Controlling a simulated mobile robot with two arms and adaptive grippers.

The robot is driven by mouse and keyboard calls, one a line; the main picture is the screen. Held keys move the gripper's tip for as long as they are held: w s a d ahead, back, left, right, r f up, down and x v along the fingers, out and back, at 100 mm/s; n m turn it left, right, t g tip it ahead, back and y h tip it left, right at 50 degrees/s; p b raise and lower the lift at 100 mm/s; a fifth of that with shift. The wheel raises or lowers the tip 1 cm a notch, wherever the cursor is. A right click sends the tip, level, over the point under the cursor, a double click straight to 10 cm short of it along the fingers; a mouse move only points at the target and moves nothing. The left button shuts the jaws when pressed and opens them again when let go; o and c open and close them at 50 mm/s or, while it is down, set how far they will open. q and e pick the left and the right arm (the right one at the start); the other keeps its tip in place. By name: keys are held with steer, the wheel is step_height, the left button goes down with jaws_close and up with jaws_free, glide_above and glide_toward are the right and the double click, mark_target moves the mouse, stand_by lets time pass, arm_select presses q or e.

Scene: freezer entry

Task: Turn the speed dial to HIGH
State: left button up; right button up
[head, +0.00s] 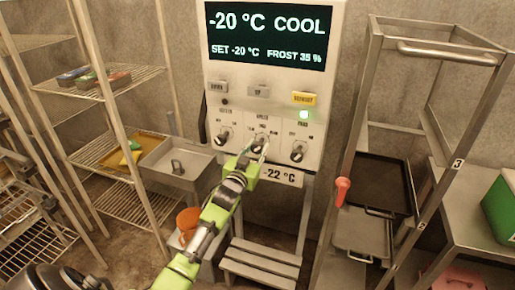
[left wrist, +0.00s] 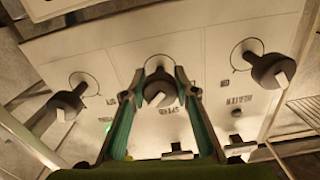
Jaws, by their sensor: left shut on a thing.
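The speed dial (head: 260,140) is the middle of three dark dials on the white control panel (head: 218,88). In the left wrist view, the speed dial (left wrist: 159,91) is between the two fingers of my left gripper (left wrist: 160,88), which is shut on it. In the head view, my left gripper (head: 254,152) reaches up to this dial from below. The printing around the dial is too small to read, and its setting cannot be told. My right gripper is not in view.
Close beside are the left dial (head: 222,136) and right dial (head: 298,151). A rack (head: 360,110) stands right, wire shelves (head: 105,80) left.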

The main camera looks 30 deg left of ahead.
arm_select(q)
steer(key=shift+m, duration=0.5)
steer(key=o, duration=1.1)
steer(key=v, duration=1.2)
steer(key=shift+r, duration=0.1)
